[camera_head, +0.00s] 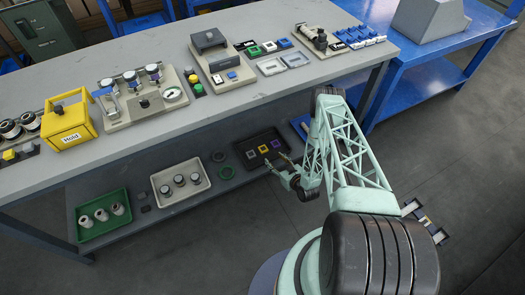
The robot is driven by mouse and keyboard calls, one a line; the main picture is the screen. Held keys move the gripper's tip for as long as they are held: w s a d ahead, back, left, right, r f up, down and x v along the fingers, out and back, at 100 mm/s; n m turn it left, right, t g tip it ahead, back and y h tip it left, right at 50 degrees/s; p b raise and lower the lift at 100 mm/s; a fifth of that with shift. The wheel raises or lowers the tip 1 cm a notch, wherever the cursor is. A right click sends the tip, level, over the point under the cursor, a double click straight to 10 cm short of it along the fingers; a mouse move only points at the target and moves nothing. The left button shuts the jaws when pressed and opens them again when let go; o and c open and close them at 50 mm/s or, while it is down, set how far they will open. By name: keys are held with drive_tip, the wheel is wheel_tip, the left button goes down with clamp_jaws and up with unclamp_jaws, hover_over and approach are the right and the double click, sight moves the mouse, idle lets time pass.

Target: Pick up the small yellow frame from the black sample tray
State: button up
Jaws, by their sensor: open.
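The black sample tray (242,146) lies on the lower shelf under the long grey bench. A small yellow frame (264,149) lies in the middle of a short row in it. A purple frame (251,154) is to its left, and another small frame (276,143) is to its right. My gripper (279,164) is open at the front right edge of the tray, close to the yellow frame but apart from it. Nothing shows between its fingers. Its height above the shelf is hard to tell.
A green tray (78,215) stands further left. The bench top (290,83) overhangs the shelf behind.

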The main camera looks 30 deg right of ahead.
idle(0.4)
drive_tip(key=b, duration=0.2)
approach(264, 150)
drive_tip(key=shift+w+a+f, duration=0.1)
drive_tip(key=shift+w+f, duration=0.05)
drive_tip(key=shift+w, duration=0.8)
drive_tip(key=shift+w+a+f, duration=0.1)
drive_tip(key=shift+w+a, duration=0.05)
drive_tip(key=shift+w, duration=0.8)
drive_tip(key=shift+b+x, duration=0.9)
drive_tip(key=shift+x, duration=0.65)
drive_tip(key=shift+b+x, duration=0.3)
drive_tip(key=shift+x, duration=0.7)
drive_tip(key=shift+d+f, duration=0.1)
drive_tip(key=shift+f, duration=0.05)
drive_tip(key=shift+s, duration=0.1)
drive_tip(key=shift+c, duration=0.5)
drive_tip(key=shift+f, duration=0.15)
drive_tip(key=c, duration=0.7)
